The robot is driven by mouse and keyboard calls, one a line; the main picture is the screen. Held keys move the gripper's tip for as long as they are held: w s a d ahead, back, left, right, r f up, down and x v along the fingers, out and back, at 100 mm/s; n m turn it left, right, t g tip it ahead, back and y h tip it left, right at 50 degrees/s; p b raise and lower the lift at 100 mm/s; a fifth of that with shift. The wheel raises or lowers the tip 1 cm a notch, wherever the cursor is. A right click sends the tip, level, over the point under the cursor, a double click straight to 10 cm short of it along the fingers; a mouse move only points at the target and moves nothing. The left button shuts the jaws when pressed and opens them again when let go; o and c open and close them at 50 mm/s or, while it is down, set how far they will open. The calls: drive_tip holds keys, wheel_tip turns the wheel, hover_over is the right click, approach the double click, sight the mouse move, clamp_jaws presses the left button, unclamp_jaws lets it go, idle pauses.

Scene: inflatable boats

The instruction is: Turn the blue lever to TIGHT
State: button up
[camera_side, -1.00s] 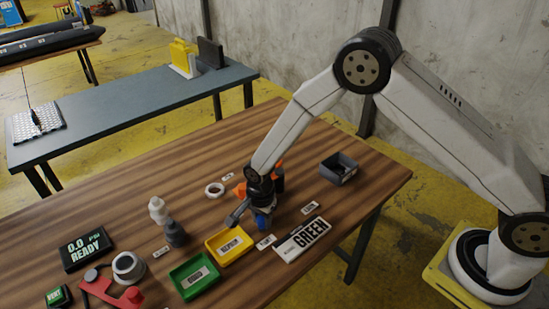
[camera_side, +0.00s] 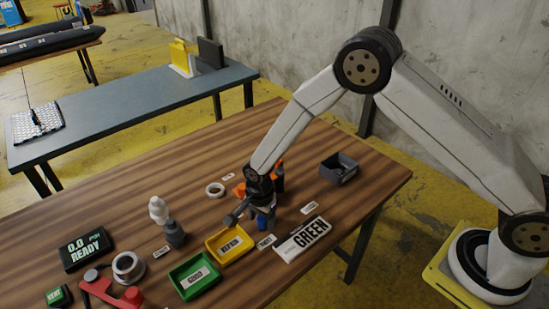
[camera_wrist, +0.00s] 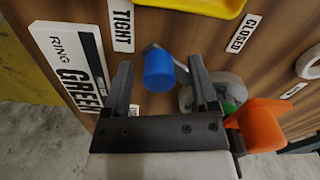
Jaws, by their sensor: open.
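The blue lever (camera_wrist: 159,72) has a blue cylindrical knob on a grey arm. In the wrist view it lies between the two fingers of my gripper (camera_wrist: 159,75), with a gap on each side. In the side view my gripper (camera_side: 262,212) is low over the table and only a bit of the blue knob (camera_side: 262,224) shows beneath it. The TIGHT label (camera_wrist: 122,24) is up and left of the knob in the wrist view. A CLOSED label (camera_wrist: 244,33) is up and right. My gripper is open. The lever's pivot is partly hidden.
An orange part (camera_wrist: 262,122) and a grey round part (camera_wrist: 228,88) are close to the right finger. A grey box (camera_side: 338,168) is at the right.

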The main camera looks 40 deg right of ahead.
drive_tip(key=shift+r, duration=3.8)
drive_tip(key=shift+s+d+r, duration=0.15)
drive_tip(key=shift+d+r, duration=0.15)
drive_tip(key=shift+r, duration=0.05)
drive_tip(key=s+d+r+n+t, duration=0.1)
drive_tip(key=s+d+r+n, duration=0.4)
drive_tip(key=s+d+n, duration=0.1)
drive_tip(key=s+d+r+n+t, duration=0.1)
drive_tip(key=s+d+r+n, duration=0.4)
drive_tip(key=s, duration=0.5)
drive_tip(key=shift+s+d+n+t, duration=0.3)
drive_tip(key=shift+d+n, duration=0.85)
drive_tip(key=shift+n, duration=0.75)
